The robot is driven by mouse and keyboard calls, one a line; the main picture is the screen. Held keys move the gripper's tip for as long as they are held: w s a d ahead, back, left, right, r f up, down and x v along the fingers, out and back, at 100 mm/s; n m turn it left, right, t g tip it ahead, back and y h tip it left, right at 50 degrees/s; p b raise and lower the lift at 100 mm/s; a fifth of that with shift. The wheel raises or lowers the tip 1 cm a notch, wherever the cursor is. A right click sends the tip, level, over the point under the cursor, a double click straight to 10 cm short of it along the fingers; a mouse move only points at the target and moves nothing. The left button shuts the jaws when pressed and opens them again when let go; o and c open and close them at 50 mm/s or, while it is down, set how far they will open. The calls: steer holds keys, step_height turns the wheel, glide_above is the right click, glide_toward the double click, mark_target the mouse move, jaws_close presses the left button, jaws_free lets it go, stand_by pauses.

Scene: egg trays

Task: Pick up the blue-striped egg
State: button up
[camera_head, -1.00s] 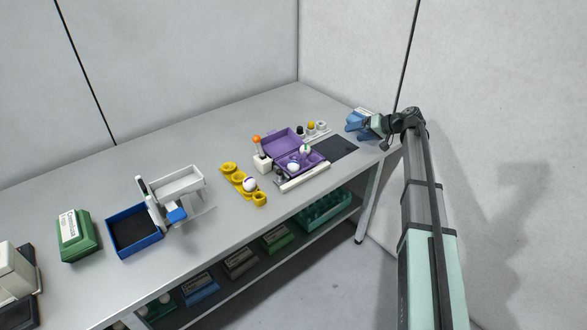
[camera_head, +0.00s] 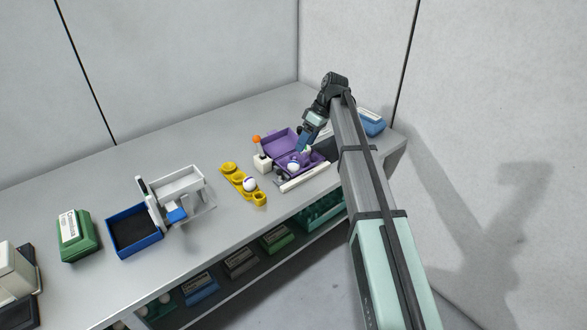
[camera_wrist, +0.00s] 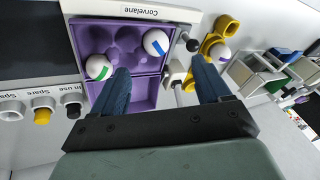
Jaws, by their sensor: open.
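The blue-striped egg (camera_wrist: 156,42) sits in a cup of the open purple carton (camera_wrist: 80,38), at its right end in the wrist view. It also shows in the head view (camera_head: 293,167). A green-striped egg (camera_wrist: 98,67) sits in another cup of the carton, by the left finger. My gripper (camera_wrist: 163,78) is open and empty, its blue fingers pointing toward the carton. In the head view my gripper (camera_head: 302,148) is over the carton's far right part and hides the green-striped egg there.
A yellow holder (camera_head: 230,169) left of the carton carries an egg with a purple-blue stripe (camera_head: 250,184). A blue box (camera_head: 371,122) is at the table's far right. Bare table lies behind.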

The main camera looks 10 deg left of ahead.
mark_target(296, 163)
steer(key=x, duration=0.4)
steer(key=shift+w+x, duration=0.2)
steer(key=shift+x, duration=1.15)
steer(key=shift+w+x, duration=0.2)
steer(key=shift+x, duration=1.15)
steer(key=c, duration=0.7)
steer(key=shift+c, duration=0.2)
steer(key=shift+r, duration=0.1)
